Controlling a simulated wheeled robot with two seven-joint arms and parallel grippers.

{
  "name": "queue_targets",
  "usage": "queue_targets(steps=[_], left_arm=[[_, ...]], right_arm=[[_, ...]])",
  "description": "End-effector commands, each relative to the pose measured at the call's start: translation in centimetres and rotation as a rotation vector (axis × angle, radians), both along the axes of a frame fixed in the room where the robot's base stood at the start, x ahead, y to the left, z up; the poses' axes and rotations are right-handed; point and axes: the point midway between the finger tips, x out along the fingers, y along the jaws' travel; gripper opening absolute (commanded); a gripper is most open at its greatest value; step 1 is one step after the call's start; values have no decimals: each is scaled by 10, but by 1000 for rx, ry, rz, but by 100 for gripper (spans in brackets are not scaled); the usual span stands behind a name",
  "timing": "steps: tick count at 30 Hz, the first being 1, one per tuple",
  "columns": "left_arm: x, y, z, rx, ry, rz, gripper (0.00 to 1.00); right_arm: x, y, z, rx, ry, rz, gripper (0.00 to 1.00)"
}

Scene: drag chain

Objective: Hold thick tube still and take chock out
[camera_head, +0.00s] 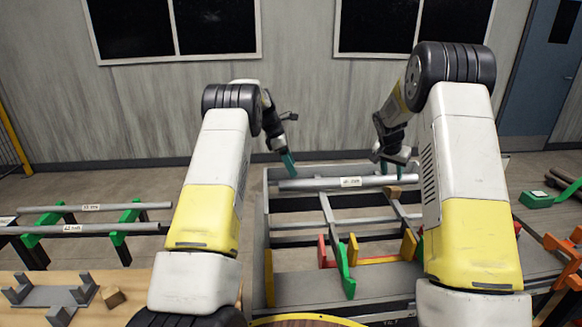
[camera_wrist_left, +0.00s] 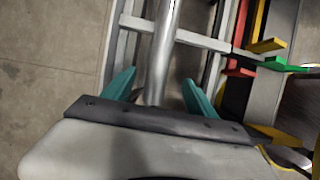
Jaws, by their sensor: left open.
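The thick tube (camera_head: 335,184) is a grey tube with a white label, lying level across the back of the grey rack. My left gripper (camera_head: 289,163) is at its left end. In the left wrist view my left gripper (camera_wrist_left: 157,90) is open, with one teal finger on each side of the tube (camera_wrist_left: 160,60); I cannot tell whether they touch it. A brown wooden chock (camera_head: 392,191) sits on a sloping grey bar beside the tube's right end. My right gripper (camera_head: 391,168) is just above the chock, its teal fingertips apart. The chock is not visible in the left wrist view.
The grey rack (camera_head: 263,215) has green, red and yellow stops (camera_head: 345,270). More labelled tubes (camera_head: 90,228) lie on green supports at left. A wooden table at front left holds a grey fixture (camera_head: 55,295) and a loose wooden block (camera_head: 113,297). A wall stands behind.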

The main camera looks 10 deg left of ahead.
Motion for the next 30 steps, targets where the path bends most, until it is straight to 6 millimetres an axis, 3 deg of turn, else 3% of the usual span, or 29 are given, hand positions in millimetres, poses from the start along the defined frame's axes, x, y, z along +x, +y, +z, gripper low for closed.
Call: queue_targets(steps=[18, 30], left_arm=[[10, -27, -72, -5, 17, 21, 66], [11, -31, -81, -5, 15, 22, 66]], right_arm=[[0, 0, 0, 0, 0, 0, 36], [0, 0, 0, 0, 0, 0, 36]])
